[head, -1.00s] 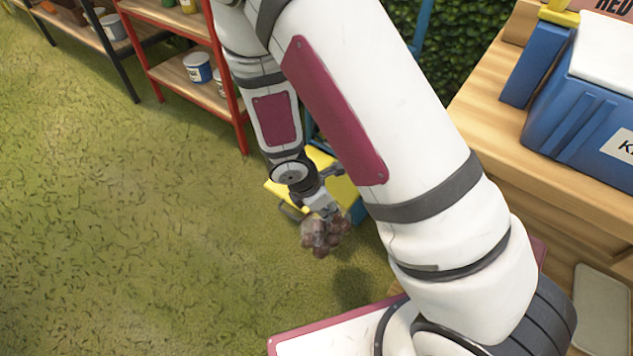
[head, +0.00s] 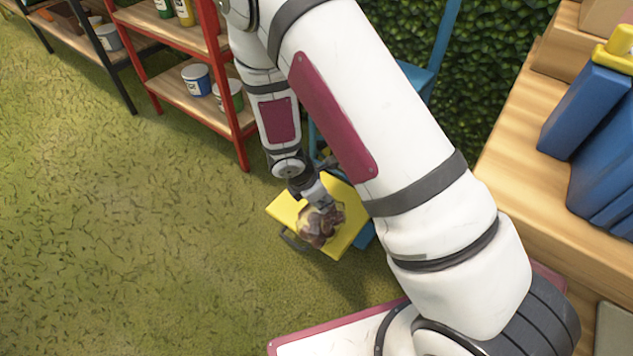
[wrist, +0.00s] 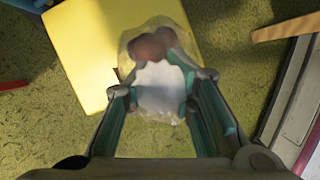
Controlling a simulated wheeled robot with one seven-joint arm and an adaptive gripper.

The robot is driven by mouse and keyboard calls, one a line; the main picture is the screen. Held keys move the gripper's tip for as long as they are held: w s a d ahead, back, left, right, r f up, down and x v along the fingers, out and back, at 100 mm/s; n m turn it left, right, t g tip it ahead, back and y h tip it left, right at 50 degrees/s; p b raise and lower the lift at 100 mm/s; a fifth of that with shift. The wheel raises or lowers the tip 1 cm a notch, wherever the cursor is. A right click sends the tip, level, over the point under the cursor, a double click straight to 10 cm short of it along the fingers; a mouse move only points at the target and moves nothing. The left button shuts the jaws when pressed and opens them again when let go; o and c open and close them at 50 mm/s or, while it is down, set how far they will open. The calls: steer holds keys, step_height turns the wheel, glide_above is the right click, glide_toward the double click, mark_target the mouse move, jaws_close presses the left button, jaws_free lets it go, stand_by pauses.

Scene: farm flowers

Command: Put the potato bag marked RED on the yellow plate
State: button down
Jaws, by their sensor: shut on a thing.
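My gripper (head: 312,197) is shut on a clear bag of reddish-brown potatoes (head: 317,229). In the wrist view the bag (wrist: 153,47) hangs between the fingers of my gripper (wrist: 160,92), with a blurred white patch facing the camera. No marking on the bag can be read. The yellow plate (head: 351,226) is a flat square surface below my gripper. In the head view the bag overlaps the plate's front part. In the wrist view the plate (wrist: 88,50) lies to the left and the bag covers its right edge. I cannot tell whether they touch.
A blue frame (head: 366,236) stands by the plate, beside a hedge (head: 500,60). A red shelf (head: 240,140) with tins is at the upper left. A wooden counter (head: 510,150) with blue containers is on the right. The grass at left is open.

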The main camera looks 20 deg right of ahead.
steer(key=w+d+f+b, duration=0.1)
steer(key=w+f+b, duration=0.2)
steer(key=w, duration=0.5)
steer(key=shift+w+f, duration=0.3)
steer(key=shift+f, duration=0.35)
steer(key=shift+f, duration=0.15)
steer(key=c, duration=1.3)
jaws_free()
